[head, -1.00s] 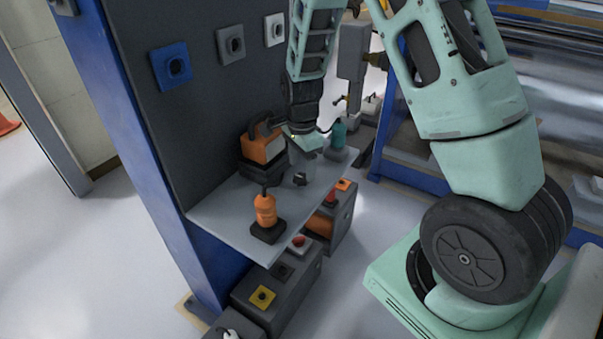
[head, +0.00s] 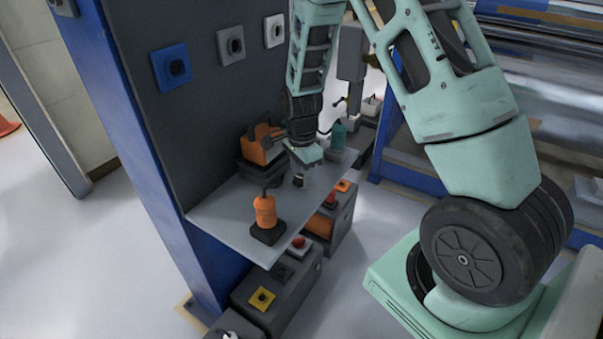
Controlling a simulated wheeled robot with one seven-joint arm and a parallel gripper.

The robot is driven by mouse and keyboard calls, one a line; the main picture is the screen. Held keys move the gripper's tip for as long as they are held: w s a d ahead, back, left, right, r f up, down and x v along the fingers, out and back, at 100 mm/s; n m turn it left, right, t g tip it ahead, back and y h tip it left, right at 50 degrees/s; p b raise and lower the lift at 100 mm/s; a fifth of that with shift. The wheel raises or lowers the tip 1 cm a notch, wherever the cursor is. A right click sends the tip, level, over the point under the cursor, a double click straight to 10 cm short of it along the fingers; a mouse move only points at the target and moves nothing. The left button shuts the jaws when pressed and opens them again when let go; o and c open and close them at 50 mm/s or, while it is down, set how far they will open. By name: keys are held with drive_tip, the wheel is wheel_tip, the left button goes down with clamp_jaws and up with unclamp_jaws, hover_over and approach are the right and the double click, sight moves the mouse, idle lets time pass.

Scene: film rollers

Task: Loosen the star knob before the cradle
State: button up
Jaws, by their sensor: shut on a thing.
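The star knob (head: 299,181) is a small dark piece on the grey shelf, in front of the black cradle (head: 258,174). An orange device with a black handle (head: 262,150) sits in the cradle. My gripper (head: 300,173) points down over the knob and is shut on it. The fingers are small and partly hidden in the head view, so their exact grip on the knob is hard to make out.
A teal bottle (head: 338,135) stands behind, right of my gripper. A dark upright panel (head: 190,110) bounds the left. Grey boxes with buttons (head: 278,290) stand below the shelf (head: 225,210).

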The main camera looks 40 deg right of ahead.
drive_tip(key=n+p, duration=0.1)
drive_tip(key=n, duration=0.4)
drive_tip(key=n+p, duration=0.1)
drive_tip(key=n, duration=0.3)
drive_tip(key=shift+n, duration=0.3)
drive_tip(key=n+p, duration=0.1)
drive_tip(key=n, duration=0.3)
drive_tip(key=shift+a+n, duration=0.1)
drive_tip(key=shift+n, duration=0.2)
drive_tip(key=shift+n+p, duration=0.55)
drive_tip(key=shift+n, duration=1.45)
drive_tip(key=o, duration=1)
drive_tip(key=shift+w+r, duration=0.1)
